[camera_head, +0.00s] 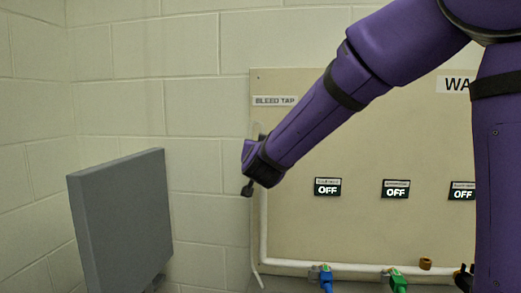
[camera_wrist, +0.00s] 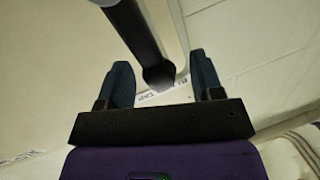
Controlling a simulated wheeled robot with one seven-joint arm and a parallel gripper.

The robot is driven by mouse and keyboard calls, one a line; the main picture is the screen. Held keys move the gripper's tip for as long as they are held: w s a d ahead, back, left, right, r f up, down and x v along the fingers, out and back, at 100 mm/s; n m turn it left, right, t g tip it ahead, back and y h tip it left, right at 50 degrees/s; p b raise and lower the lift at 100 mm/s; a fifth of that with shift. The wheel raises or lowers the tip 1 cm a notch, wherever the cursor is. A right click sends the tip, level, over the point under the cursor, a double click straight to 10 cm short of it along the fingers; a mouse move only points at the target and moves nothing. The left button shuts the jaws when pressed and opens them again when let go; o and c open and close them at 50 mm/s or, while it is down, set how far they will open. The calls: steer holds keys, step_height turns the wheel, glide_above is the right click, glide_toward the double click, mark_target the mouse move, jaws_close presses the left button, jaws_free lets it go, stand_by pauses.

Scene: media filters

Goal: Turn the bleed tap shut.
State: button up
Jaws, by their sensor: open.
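My gripper (camera_head: 254,160) is at the left edge of the beige panel, just below the BLEED TAP label (camera_head: 274,100). In the wrist view the two dark fingers of my gripper (camera_wrist: 160,66) stand apart with nothing clamped. A dark bar (camera_wrist: 137,32), apparently the tap's lever, runs from the top edge to between the fingers, with visible gaps on both sides. In the head view a small dark knobbed piece (camera_head: 247,188) pokes out below my gripper; I cannot tell whether it is the lever's end. The tap's body is hidden behind my gripper.
A pale pipe (camera_head: 264,225) runs down the panel's left side and along its bottom. Several OFF displays (camera_head: 327,187) are on the panel. Blue (camera_head: 326,278) and green (camera_head: 396,279) valves sit along the bottom. A grey slab (camera_head: 122,220) stands at left.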

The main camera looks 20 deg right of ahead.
steer(key=shift+w+d, duration=0.15)
steer(key=shift+w, duration=0.3)
jaws_close()
